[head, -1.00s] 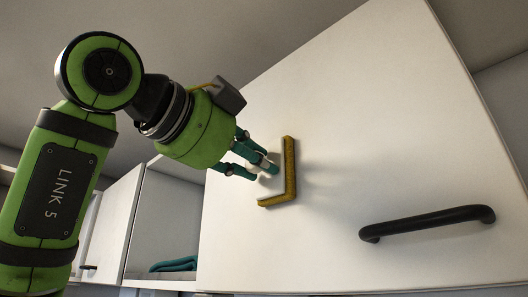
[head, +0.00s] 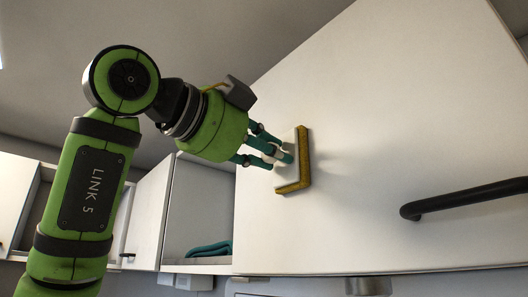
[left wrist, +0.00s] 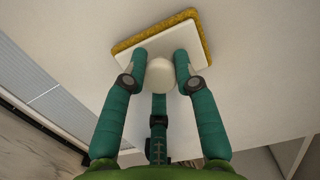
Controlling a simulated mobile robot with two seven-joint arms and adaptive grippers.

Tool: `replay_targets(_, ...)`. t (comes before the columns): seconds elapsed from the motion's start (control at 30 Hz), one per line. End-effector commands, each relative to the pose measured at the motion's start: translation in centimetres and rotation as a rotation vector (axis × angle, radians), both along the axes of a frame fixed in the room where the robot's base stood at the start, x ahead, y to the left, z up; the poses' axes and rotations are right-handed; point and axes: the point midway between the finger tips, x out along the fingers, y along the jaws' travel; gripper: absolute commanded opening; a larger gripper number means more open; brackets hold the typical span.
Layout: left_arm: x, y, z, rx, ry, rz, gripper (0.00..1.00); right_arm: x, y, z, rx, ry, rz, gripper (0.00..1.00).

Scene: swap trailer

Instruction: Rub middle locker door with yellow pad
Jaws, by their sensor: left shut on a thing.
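The yellow pad (head: 305,160) has a white backing with a pale round knob, and its yellow face is turned to the white locker door (head: 400,110). My left gripper (head: 283,155) is shut on the knob. In the left wrist view, the teal fingers (left wrist: 160,72) close around the knob, and the pad's yellow rim (left wrist: 150,32) shows beyond the white backing. The pad lies against or very close to the door; the exact contact is hidden. My right gripper is not in view.
A black bar handle (head: 465,198) stands out from the door at lower right. Left of the door is an open compartment with a folded teal cloth (head: 209,249). Another open white door (head: 150,215) stands farther left. The door surface between pad and handle is clear.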

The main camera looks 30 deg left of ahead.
Motion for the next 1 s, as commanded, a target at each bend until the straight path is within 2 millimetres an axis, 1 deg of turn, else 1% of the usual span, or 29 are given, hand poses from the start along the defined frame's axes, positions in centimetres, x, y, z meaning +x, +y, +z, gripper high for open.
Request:
replay_targets(0.03,-0.2,-0.6,-0.1,0.003,-0.001,-0.003,0.03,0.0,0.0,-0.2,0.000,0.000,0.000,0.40)
replay_targets(0.2,-0.8,-2.0,-0.1,0.004,0.000,-0.003,0.03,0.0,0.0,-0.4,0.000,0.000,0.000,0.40)
replay_targets(0.47,-1.1,-2.9,0.0,0.002,0.000,-0.002,0.03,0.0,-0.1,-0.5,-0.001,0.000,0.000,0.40)
replay_targets(0.8,-1.9,-5.6,0.0,0.003,-0.002,-0.002,0.03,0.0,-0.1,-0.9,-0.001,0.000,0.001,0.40)
replay_targets(1.0,-2.1,-6.2,0.0,0.001,0.000,-0.002,0.03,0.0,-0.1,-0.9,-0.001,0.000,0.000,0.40)
